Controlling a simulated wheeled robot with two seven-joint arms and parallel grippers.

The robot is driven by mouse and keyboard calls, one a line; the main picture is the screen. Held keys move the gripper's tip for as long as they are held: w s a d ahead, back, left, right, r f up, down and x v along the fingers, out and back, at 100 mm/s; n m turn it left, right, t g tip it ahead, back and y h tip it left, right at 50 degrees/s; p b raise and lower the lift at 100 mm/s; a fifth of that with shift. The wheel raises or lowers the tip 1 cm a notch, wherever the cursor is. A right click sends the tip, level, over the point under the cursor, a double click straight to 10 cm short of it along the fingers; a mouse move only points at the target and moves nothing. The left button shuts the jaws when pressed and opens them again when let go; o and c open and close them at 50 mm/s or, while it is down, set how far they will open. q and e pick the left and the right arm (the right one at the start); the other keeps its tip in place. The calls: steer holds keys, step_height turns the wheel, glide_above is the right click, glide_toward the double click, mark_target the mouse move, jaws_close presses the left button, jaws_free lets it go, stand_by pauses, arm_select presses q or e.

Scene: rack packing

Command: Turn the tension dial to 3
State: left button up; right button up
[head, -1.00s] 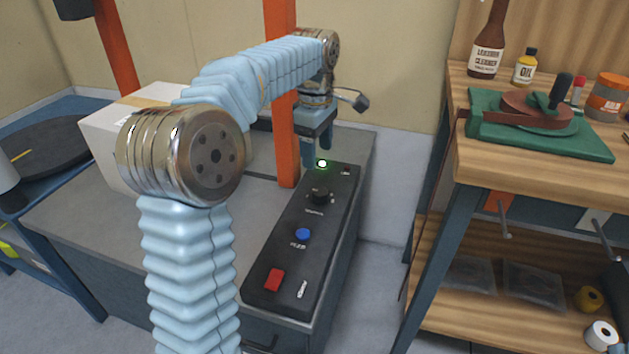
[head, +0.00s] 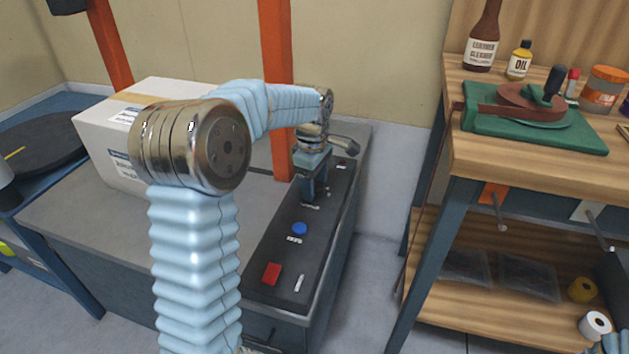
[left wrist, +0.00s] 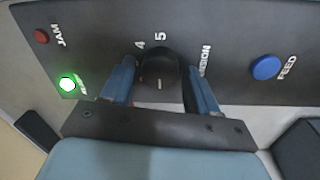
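The black tension dial (left wrist: 160,68) shows in the left wrist view, with a small pale mark on its near side. The numbers 4 and 5 are readable beyond it; the other numbers are hidden. My left gripper (left wrist: 158,75) has one blue finger on each side of the dial. The fingers look slightly apart from it; contact is unclear. In the head view my left gripper (head: 314,198) points down at the black control panel (head: 318,248) and hides most of the dial.
A blue FEED button (left wrist: 266,67), a lit green lamp (left wrist: 67,83) and a dark red JAM lamp (left wrist: 41,36) flank the dial. A red switch (head: 271,273) sits at the panel's near end. An orange post (head: 276,60) and white box (head: 100,130) stand to the left.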

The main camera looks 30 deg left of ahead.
arm_select(q)
steer(key=c, duration=0.8)
steer(key=shift+m, duration=0.4)
steer(key=m, duration=0.3)
steer(key=shift+w+m, duration=0.1)
steer(key=shift+m, duration=0.3)
steer(key=m, duration=0.4)
steer(key=shift+w+m+h, duration=0.1)
steer(key=shift+m+h, duration=0.2)
steer(key=m, duration=0.4)
steer(key=shift+w+d+m+g, duration=0.1)
steer(key=shift+m+g, duration=0.3)
steer(key=shift+m, duration=1.8)
